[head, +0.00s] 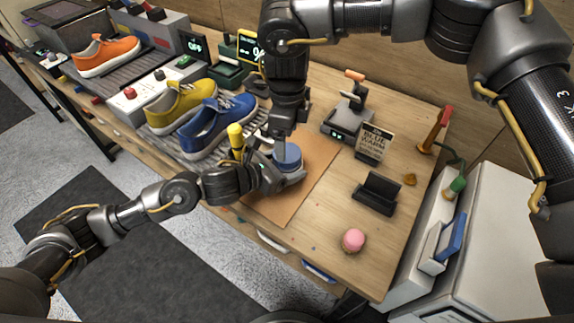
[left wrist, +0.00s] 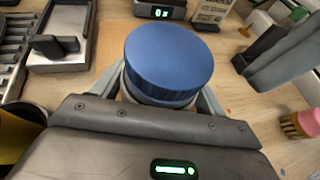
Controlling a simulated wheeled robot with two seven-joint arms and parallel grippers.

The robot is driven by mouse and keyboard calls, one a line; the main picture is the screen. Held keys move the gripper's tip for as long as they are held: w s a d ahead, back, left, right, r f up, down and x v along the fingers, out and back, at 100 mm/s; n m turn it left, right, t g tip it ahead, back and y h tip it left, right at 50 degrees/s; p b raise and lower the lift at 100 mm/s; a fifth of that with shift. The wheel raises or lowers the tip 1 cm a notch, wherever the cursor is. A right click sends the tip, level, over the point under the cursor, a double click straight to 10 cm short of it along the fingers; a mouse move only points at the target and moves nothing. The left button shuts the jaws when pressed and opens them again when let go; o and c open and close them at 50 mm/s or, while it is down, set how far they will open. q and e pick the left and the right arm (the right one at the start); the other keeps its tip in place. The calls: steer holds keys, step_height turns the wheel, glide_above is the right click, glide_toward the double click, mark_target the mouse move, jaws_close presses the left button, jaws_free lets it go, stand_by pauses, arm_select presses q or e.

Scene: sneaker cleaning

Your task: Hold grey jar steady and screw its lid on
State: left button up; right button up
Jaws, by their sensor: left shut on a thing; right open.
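The grey jar (left wrist: 128,92) stands upright, mostly hidden below its wide blue lid (left wrist: 168,62) in the left wrist view. The lid sits on top of the jar; I cannot tell whether its thread is engaged. In the head view the blue lid (head: 288,155) shows beneath my right arm. My left gripper (head: 287,177) is shut around the jar from the near side, with a finger on each side below the lid. My right gripper (head: 280,138) is open and points down close to the lid; its fingertips are partly hidden. It does not show in the left wrist view.
The jar stands on a brown mat (head: 312,170). A yellow bottle (head: 236,140) is close on its left, with blue (head: 215,122) and yellow sneakers beyond. A scale (head: 347,122), sign (head: 374,143), black stand (head: 377,193) and pink-topped brush (head: 353,239) are to the right.

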mark_target(287, 152)
steer(key=r, duration=0.1)
steer(key=w+r, duration=0.1)
steer(key=r+t, duration=0.1)
steer(key=shift+w+d+n, duration=0.3)
steer(key=shift+d, duration=0.1)
steer(key=shift+r+n, duration=0.35)
steer(key=shift+n, duration=0.75)
steer(key=shift+s+r+n, duration=0.1)
steer(key=shift+s+n, duration=0.1)
steer(key=shift+n, duration=0.8)
steer(key=n, duration=0.1)
steer(key=s+n, duration=0.1)
steer(key=n, duration=0.1)
steer(key=n+g, duration=0.1)
steer(key=n, duration=0.1)
steer(key=shift+s+a+f, duration=0.15)
steer(key=shift+a+f, duration=0.1)
steer(key=shift+a, duration=0.1)
steer(key=shift+f, duration=0.1)
steer(key=shift+f, duration=3.95)
